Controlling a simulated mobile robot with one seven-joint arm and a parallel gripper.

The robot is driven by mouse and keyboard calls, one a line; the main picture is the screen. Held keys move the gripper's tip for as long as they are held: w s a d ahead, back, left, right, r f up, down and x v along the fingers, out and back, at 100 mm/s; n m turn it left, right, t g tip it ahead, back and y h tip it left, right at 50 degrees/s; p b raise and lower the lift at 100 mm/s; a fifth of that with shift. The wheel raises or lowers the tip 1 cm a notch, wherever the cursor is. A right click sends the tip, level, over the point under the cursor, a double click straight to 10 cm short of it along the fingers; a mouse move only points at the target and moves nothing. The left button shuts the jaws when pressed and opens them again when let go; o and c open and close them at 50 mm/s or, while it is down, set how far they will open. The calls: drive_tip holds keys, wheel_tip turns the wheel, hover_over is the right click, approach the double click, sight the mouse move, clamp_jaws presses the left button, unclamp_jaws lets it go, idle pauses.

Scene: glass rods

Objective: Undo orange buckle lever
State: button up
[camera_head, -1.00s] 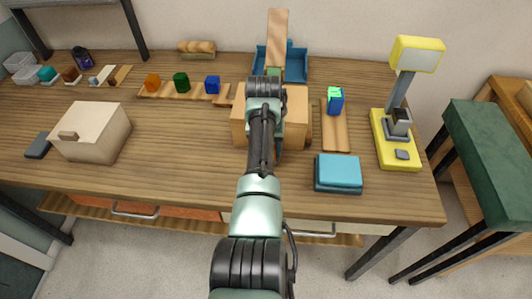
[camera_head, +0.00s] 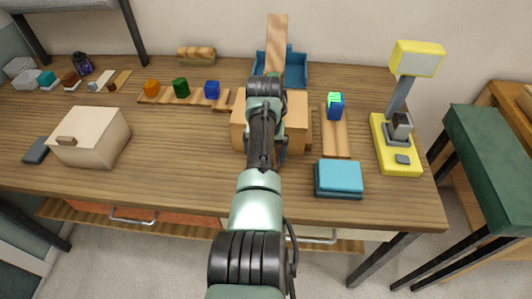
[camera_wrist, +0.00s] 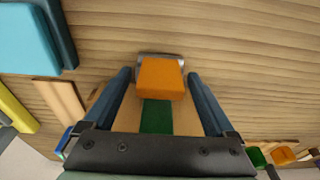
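The orange buckle lever (camera_wrist: 160,78) shows in the wrist view as an orange block with a grey metal edge behind it. A green strap (camera_wrist: 157,117) runs from it over the light wooden box (camera_wrist: 188,122). My gripper (camera_wrist: 160,75) is open, with one blue finger on each side of the lever and clear gaps between. I cannot tell the height of the fingertips over the lever. In the head view the wooden box (camera_head: 297,112) stands mid-table, and my arm hides the lever and the gripper.
A teal box (camera_head: 338,178) and a board with a blue block (camera_head: 335,105) lie right of the wooden box. A yellow lamp-like device (camera_head: 397,145) stands farther right. A blue tray (camera_head: 296,72) is behind, and a cream box (camera_head: 90,137) is left. The table between is mostly clear.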

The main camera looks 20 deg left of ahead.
wheel_tip(320, 180, up, 13)
drive_tip(key=s, duration=0.2)
drive_tip(key=shift+d, duration=0.3)
idle(0.5)
drive_tip(key=w+d+r+t+y, duration=0.2)
drive_tip(key=w+r+t, duration=0.4)
drive_tip(key=r, duration=0.3)
drive_tip(key=d+r+m+t+p, duration=0.1)
drive_tip(key=d+r+t, duration=0.25)
drive_tip(key=r, duration=0.45)
drive_tip(key=d+r+t+p, duration=0.15)
drive_tip(key=r+t, duration=0.25)
drive_tip(key=r, duration=0.4)
drive_tip(key=s+d+r+m+t+h, duration=0.1)
drive_tip(key=s+d+r+t, duration=0.4)
drive_tip(key=s+r, duration=0.6)
drive_tip(key=s+d+r+m+t+h, duration=0.1)
drive_tip(key=s+d+r+t, duration=0.4)
drive_tip(key=s+r, duration=0.6)
drive_tip(key=shift+s+d+r+t, duration=0.2)
drive_tip(key=shift+s+r+t, duration=0.25)
drive_tip(key=shift+t, duration=0.6)
